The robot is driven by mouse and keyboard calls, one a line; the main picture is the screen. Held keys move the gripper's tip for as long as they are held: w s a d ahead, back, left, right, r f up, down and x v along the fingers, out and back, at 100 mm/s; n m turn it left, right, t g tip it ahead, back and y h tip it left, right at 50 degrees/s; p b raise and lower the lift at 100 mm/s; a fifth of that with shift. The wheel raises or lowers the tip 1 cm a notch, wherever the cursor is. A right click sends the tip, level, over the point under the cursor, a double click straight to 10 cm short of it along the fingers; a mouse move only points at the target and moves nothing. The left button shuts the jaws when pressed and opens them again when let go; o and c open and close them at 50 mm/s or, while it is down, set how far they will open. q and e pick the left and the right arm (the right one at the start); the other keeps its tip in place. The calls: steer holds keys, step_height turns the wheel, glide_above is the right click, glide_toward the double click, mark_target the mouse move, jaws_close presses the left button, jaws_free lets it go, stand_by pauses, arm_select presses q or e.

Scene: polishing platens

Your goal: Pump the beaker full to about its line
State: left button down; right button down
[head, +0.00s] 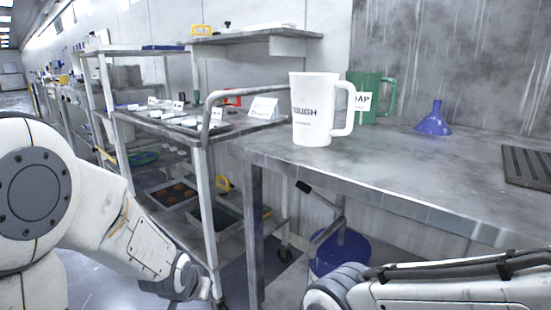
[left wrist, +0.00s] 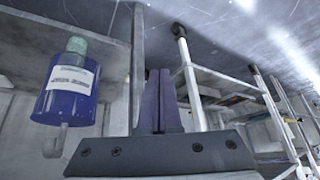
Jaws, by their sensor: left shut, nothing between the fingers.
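A white jug-like beaker (head: 316,108) with a handle and dark "ROUGH" lettering stands upright on the metal bench. Its contents and any fill line cannot be made out. A blue drum (head: 341,254) sits low under the bench, with grey bars above it. In the left wrist view, which is upside down, the labelled drum (left wrist: 68,92) has a bent pipe (left wrist: 55,140) at its upper end and a pale green piece (left wrist: 76,46) at its floor end. My left gripper (left wrist: 160,98) is shut and empty, apart from the drum. My right gripper is out of view.
A green "SOAP" jug (head: 371,99) stands behind the white one. A blue funnel (head: 434,121) and a dark ribbed mat (head: 528,166) lie further right on the bench (head: 400,165). A loaded wheeled rack (head: 206,170) stands left. The bench front is clear.

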arm_select(q)
steer(key=s+a+n+g, duration=0.15)
steer(key=s+g, duration=0.25)
steer(key=s, duration=0.7)
steer(key=s+d+r+m+g+p, duration=0.1)
steer(key=s+d+r+m+p, duration=0.1)
steer(key=s+d+r+m, duration=0.35)
steer(key=s+d+r+m+g+p, duration=0.1)
steer(key=s+d+r+m+p, duration=0.15)
steer(key=s+d, duration=0.5)
step_height(320, 180, up, 39)
steer(key=p, duration=3.7)
steer(key=shift+d+n+h, duration=0.15)
steer(key=shift+n+h, duration=0.15)
steer(key=shift+n, duration=0.05)
steer(key=shift+s+f, duration=0.15)
steer(key=shift+s, duration=0.05)
